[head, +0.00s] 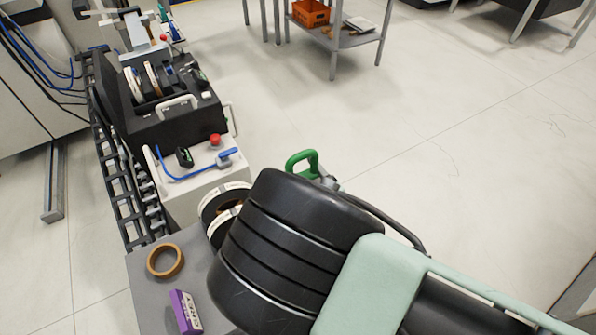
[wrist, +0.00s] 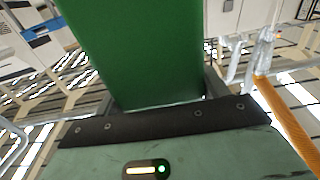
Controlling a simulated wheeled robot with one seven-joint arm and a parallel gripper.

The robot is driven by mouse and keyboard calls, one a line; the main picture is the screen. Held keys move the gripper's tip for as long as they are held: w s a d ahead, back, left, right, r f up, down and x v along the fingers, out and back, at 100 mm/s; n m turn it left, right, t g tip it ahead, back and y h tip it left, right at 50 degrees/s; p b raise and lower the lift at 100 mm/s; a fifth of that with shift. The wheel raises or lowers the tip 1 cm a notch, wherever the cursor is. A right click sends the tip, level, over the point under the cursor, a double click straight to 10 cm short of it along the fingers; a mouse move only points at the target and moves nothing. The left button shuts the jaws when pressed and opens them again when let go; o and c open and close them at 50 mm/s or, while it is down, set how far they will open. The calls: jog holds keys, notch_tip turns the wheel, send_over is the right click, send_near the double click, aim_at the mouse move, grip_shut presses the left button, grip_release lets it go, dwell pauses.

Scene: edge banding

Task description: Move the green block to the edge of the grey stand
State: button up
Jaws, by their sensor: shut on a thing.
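The green block (head: 303,160) shows in the head view just beyond my dark arm link, looking like a green loop, partly hidden. In the wrist view, the green block (wrist: 138,50) fills the upper middle as a broad green face. My gripper (wrist: 160,98) is shut on it, with dark jaw parts beside its lower end. In the head view my gripper is mostly hidden behind my arm. The block appears held up, apart from the grey stand. The grey stand (head: 147,290) is at the lower left, partly covered by my arm.
On the stand are a brown tape ring (head: 165,261), a purple box (head: 186,312) and white-and-black rolls (head: 222,211). A machine (head: 165,110) with a red button stands behind. A shelf with an orange crate (head: 311,13) is far back. Floor at right is clear.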

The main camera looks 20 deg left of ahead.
jog(key=shift+f+b, duration=0.5)
jog(key=shift+f, duration=0.05)
jog(key=o, duration=1.7)
jog(key=b+v, duration=0.6)
jog(key=v, duration=1.1)
jog(key=shift+s, duration=0.2)
jog(key=shift+d, duration=0.15)
